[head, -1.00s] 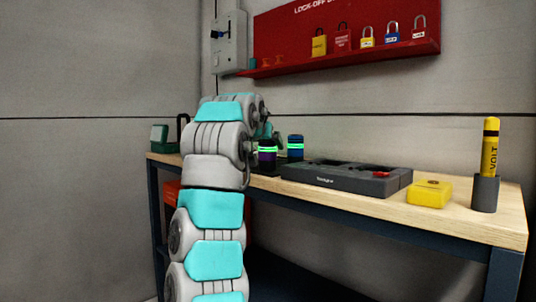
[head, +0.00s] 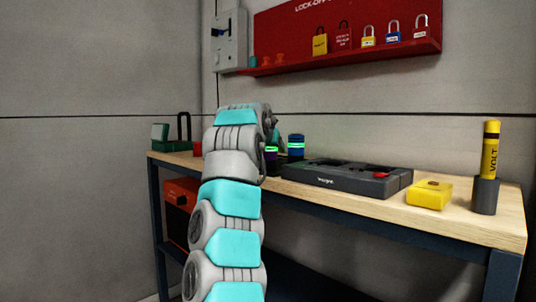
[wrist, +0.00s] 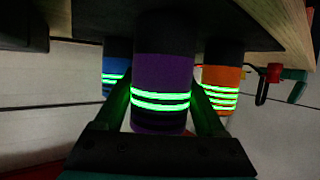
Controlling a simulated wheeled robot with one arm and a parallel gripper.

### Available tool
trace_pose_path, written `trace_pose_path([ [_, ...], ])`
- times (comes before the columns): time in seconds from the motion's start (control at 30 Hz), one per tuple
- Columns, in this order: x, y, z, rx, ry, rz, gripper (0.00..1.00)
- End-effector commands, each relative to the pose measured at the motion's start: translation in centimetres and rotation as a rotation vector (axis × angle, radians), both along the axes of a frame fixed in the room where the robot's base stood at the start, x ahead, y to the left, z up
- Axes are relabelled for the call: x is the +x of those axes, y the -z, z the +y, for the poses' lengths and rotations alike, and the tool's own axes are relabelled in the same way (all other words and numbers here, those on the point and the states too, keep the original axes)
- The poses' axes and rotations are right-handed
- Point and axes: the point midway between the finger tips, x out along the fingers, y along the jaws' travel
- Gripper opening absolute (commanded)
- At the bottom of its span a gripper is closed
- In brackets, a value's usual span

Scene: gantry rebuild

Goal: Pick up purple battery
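The purple battery (wrist: 162,85), with glowing green bands, is upright in the middle of the wrist view. In the head view its purple body (head: 271,155) shows just right of my arm, partly hidden. My gripper (wrist: 162,108) has one finger on each side of the battery; the fingers look open around it, and I cannot tell whether they touch it. A blue battery (head: 296,147) stands just beyond, also in the wrist view (wrist: 117,72). An orange battery (wrist: 221,82) is on the other side.
A dark grey case (head: 345,180) lies on the wooden bench (head: 460,215), right of the batteries. A yellow box (head: 429,194) and a yellow volt tester (head: 490,150) in a holder are farther right. A red padlock board (head: 345,40) hangs on the wall above.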

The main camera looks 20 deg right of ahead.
Motion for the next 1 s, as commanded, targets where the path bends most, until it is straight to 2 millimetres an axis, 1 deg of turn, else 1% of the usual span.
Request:
trace_pose_path([
  [0.03,0.0,0.0,0.0,0.0,0.0,0.0,0.66],
  [0.07,0.0,0.0,0.0,0.0,0.0,0.0,0.62],
  [0.6,0.0,0.01,0.0,0.0,0.0,0.0,0.02],
  [0.63,0.0,0.01,0.0,0.0,0.0,0.0,0.0],
  [1.0,-0.01,-0.04,0.01,0.0,0.0,0.0,0.0],
])
